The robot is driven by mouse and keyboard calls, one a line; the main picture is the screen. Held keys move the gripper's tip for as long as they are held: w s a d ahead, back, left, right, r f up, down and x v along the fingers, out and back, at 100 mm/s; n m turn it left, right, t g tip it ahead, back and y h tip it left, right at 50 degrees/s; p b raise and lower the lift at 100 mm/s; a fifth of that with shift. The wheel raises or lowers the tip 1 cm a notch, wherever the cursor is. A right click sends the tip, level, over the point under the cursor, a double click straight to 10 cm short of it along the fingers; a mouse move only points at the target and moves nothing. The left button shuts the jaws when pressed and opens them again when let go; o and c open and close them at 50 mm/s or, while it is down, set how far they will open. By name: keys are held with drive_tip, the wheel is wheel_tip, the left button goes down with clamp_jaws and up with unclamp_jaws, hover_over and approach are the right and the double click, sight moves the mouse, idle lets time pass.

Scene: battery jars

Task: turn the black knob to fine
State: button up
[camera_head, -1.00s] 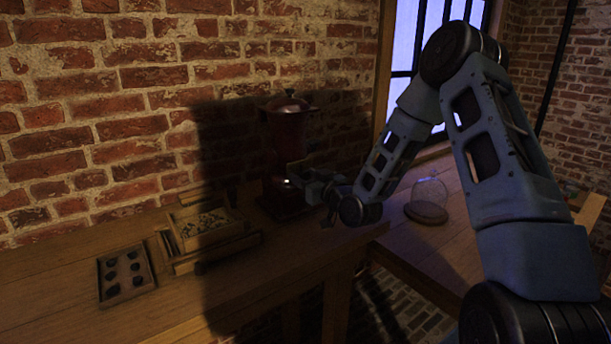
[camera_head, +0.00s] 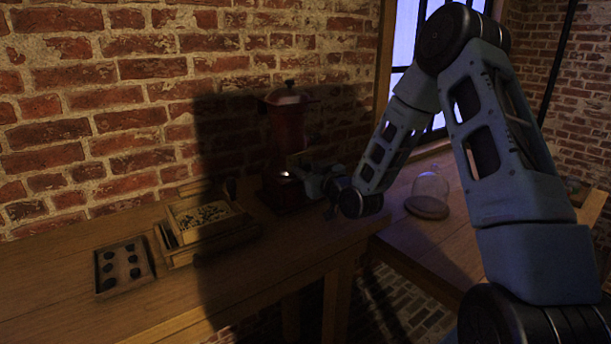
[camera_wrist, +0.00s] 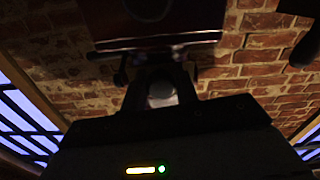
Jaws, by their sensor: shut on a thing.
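A dark red grinder-like machine (camera_head: 287,130) with a lidded top stands against the brick wall on the wooden table. My gripper (camera_head: 309,172) reaches its front side from the right, at mid height, and is shut on a part there. In the wrist view my gripper (camera_wrist: 160,84) is close under the dark red body (camera_wrist: 158,40), with a dark rounded piece between the fingers. I take this piece to be the black knob (camera_wrist: 161,92), but it is dark and partly hidden. Its markings and setting cannot be read.
A wooden box with small pale and dark pieces (camera_head: 173,222) sits left of the machine. A flat tray with several black round pieces (camera_head: 108,289) lies at the left. A glass dome (camera_head: 430,187) on a wooden base stands at the right.

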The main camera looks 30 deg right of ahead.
drive_tip(key=n+b, duration=0.1)
drive_tip(key=b, duration=0.1)
drive_tip(key=n+b, duration=0.2)
drive_tip(key=b, duration=0.1)
drive_tip(key=n+b, duration=0.2)
drive_tip(key=shift+f+b, duration=0.3)
drive_tip(key=shift+b, duration=0.1)
drive_tip(key=n+b, duration=0.3)
drive_tip(key=b, duration=0.1)
drive_tip(key=shift+r, duration=0.1)
drive_tip(key=shift+r+n+b, duration=0.15)
drive_tip(key=shift+n+b, duration=0.95)
drive_tip(key=shift+b, duration=0.1)
drive_tip(key=shift+r, duration=0.1)
drive_tip(key=o, duration=0.9)
